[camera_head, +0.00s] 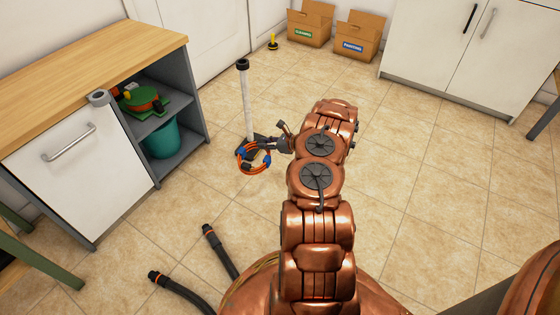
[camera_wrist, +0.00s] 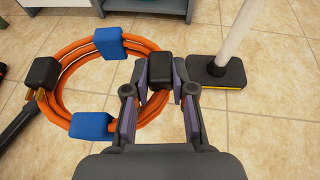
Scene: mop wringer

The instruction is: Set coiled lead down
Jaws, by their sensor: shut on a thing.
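The coiled lead is an orange cable loop (camera_wrist: 66,73) with blue ties and a black plug block at its left in the wrist view. In the head view the coil (camera_head: 252,164) is low, near the floor, left of my arm. My gripper (camera_wrist: 160,85) is shut on the coil's right side, around a black block on it. It shows small in the head view (camera_head: 273,147). I cannot tell whether the coil touches the floor.
A white pole (camera_head: 246,105) with a flat dark foot (camera_wrist: 219,72) stands right beside the coil. Black hoses (camera_head: 217,250) lie on the floor in front. A workbench with shelves (camera_head: 150,110) stands left. Tiled floor to the right (camera_head: 430,170) is clear. Cardboard boxes (camera_head: 357,40) stand at the back.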

